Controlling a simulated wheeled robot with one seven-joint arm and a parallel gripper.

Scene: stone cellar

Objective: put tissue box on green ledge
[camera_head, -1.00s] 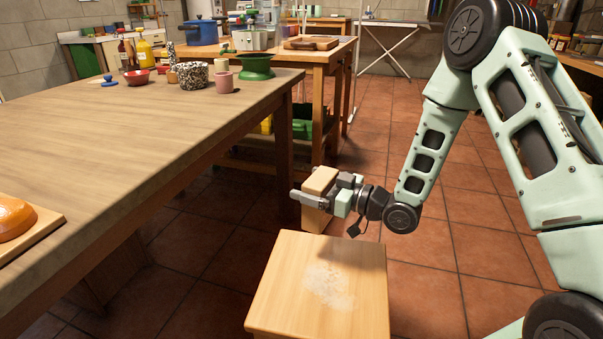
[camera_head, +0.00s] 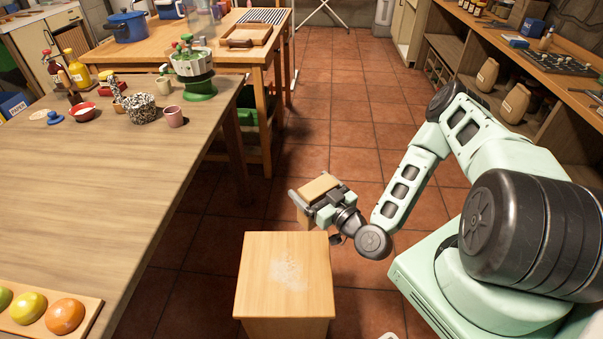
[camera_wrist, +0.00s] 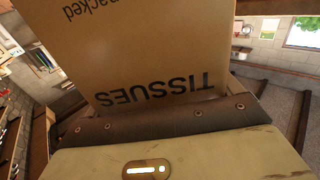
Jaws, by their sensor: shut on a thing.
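The tissue box (camera_head: 318,187) is a tan carton. My gripper (camera_head: 313,196) is shut on it and holds it in the air above the tiled floor, just beyond the small wooden stool. In the wrist view the tissue box (camera_wrist: 165,55) fills the upper middle, with the word "TISSUES" upside down. Its far side is hidden there. I cannot pick out a green ledge for certain in these frames.
A long wooden table (camera_head: 60,215) stands at left, bearing a fruit board (camera_head: 90,318), a pink cup (camera_head: 173,117) and several vessels. The wooden stool (camera_head: 285,275) is near my gripper. Shelves (camera_head: 545,60) line the right. Tiled floor (camera_head: 335,110) is clear in the middle.

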